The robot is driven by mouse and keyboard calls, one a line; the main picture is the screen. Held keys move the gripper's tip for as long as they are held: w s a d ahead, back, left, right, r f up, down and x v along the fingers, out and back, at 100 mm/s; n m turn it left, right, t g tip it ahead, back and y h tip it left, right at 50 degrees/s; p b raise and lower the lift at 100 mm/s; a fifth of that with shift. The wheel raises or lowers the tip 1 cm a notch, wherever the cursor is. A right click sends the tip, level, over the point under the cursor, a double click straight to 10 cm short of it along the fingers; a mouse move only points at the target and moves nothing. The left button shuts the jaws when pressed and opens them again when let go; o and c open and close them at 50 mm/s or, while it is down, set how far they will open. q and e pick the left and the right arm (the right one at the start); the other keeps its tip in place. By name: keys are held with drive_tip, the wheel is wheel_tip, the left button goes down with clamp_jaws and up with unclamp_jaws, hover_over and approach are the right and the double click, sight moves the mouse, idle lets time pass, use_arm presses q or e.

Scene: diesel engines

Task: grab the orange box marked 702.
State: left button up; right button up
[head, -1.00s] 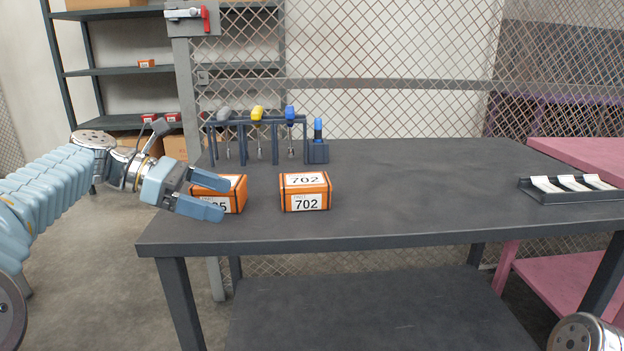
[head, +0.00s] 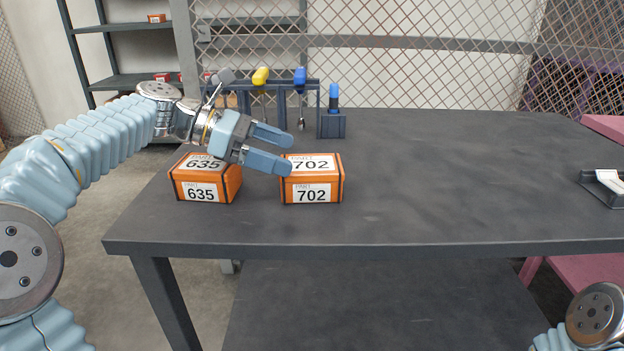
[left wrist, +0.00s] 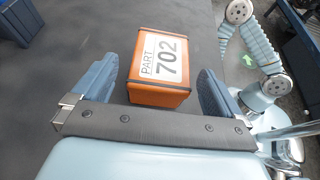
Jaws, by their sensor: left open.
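The orange box marked 702 (head: 312,180) sits on the dark table near its front edge, with white labels on its top and front. My left gripper (head: 279,148) is open at the box's upper left, its fingers pointing right and partly overlapping the box's left top edge in the head view. In the left wrist view the 702 box (left wrist: 160,68) lies between the two open fingers (left wrist: 155,90), nearer the right one, with no clear contact. My right gripper is not in view; only part of my right arm shows at the bottom right.
A second orange box marked 635 (head: 206,180) stands left of the 702 box, under my left wrist. A tool rack (head: 270,105) with screwdrivers and a blue-capped holder (head: 332,122) stand behind. A tray (head: 605,187) lies far right. The table's middle right (head: 470,170) is clear.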

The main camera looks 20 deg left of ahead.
sight(317, 163)
use_arm(q)
drive_tip(key=x, duration=0.5)
drive_tip(key=shift+d+f, duration=0.1)
drive_tip(key=shift+d, duration=0.3)
drive_tip(key=c, duration=1.1)
drive_tip(key=shift+c, duration=0.3)
